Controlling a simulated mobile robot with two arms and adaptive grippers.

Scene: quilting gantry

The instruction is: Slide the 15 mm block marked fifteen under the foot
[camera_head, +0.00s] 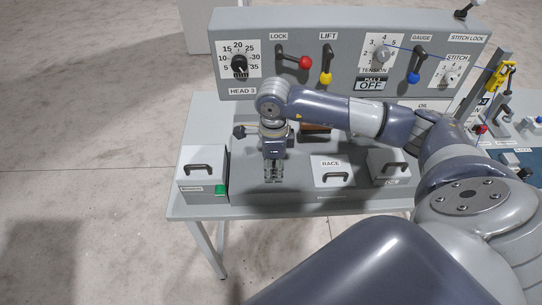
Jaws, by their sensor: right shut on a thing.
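My right gripper (273,180) points down over the grey bench machine, between the box with the green button and the part marked RACE. Its arm comes in from the right and passes in front of the control panel. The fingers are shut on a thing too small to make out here. I cannot pick out a block marked fifteen. The foot does not show clearly; the wrist and forearm cover that part of the machine. A brown item (315,128) shows partly below the forearm. My left gripper is not in view.
The control panel (343,72) with dial, levers and labels stands behind. A handled grey box (203,165) is left, with a green button (220,189). The RACE cover (331,163) and another handled box (388,167) are right. Open floor lies left.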

